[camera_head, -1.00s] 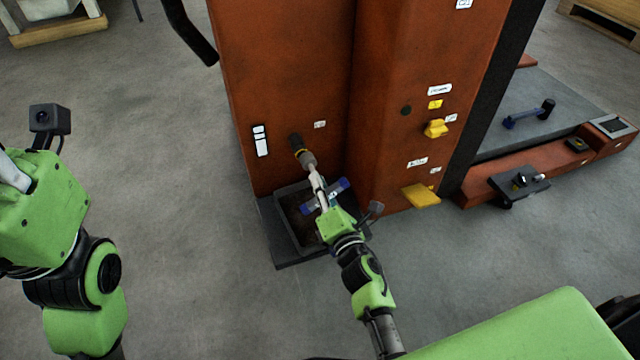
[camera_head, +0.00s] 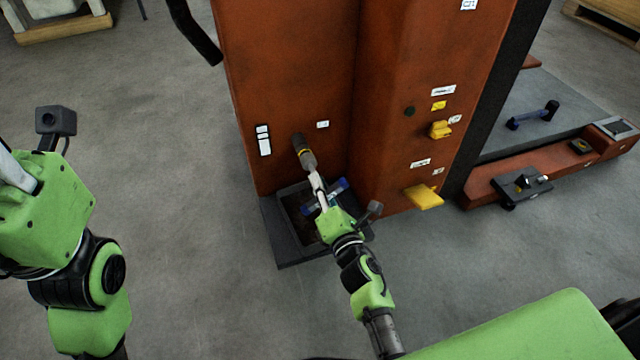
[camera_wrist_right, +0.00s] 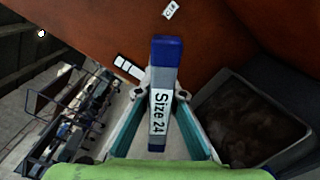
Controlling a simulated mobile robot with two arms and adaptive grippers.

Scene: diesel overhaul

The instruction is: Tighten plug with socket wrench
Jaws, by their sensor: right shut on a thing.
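My right gripper (camera_head: 322,196) is at the lower front of the rust-red machine, over a dark tray. It is shut on a socket wrench with a blue handle (camera_head: 340,186). In the right wrist view the blue handle (camera_wrist_right: 168,56) has a white "Size 24" label and lies between the two fingers. A dark pipe fitting with a yellow band (camera_head: 304,152) sticks out of the machine, just beyond the gripper. The plug cannot be told apart there, and the contact with the wrench is unclear. My left gripper (camera_head: 14,168) is partly in view at the left edge, and its fingertips are cut off.
The tray (camera_head: 288,250) stands on the floor below the fitting. The floor at left is clear.

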